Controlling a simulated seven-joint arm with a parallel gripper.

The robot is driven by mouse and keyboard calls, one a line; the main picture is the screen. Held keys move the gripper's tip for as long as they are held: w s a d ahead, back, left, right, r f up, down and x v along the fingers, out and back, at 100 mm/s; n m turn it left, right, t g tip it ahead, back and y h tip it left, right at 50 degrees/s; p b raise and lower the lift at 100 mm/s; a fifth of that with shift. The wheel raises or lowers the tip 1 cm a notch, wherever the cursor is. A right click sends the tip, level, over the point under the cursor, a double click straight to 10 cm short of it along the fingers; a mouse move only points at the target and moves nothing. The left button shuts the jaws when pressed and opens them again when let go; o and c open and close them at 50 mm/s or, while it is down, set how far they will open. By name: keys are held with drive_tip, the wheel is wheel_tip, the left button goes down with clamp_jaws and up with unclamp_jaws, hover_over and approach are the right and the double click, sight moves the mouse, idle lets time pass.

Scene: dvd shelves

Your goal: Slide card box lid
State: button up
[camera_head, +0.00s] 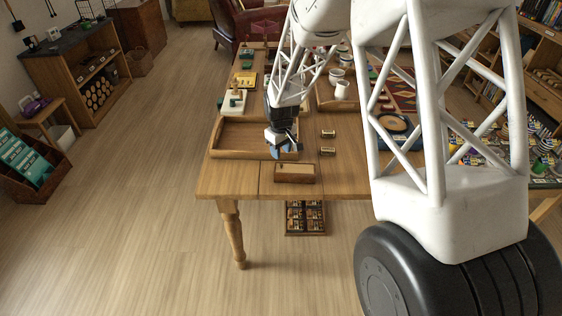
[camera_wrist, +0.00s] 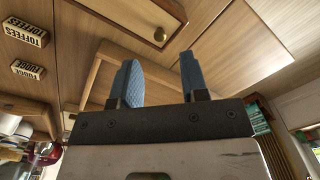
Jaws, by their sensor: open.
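The wooden card box (camera_head: 294,175) lies near the front edge of the table. In the wrist view its lid (camera_wrist: 130,12) shows at the top as a flat wooden panel in a darker frame, with a round brass knob (camera_wrist: 160,35) near one end. My gripper (camera_head: 283,150) is above the table, just behind and slightly left of the box in the head view. In the wrist view my gripper (camera_wrist: 158,72) has its two blue fingers apart with nothing between them. The knob is beyond the fingertips, not touched. The box's far end is cut off in the wrist view.
A shallow wooden tray (camera_head: 222,153) is on the table left of the box, under my arm. Two small labelled blocks, toffees (camera_wrist: 25,32) and fudge (camera_wrist: 28,69), lie to the box's right in the head view. Cups (camera_head: 342,90) stand farther back. Bare tabletop (camera_head: 350,180) lies right of the box.

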sight(281, 164)
drive_tip(key=shift+f, duration=2.75)
clamp_jaws()
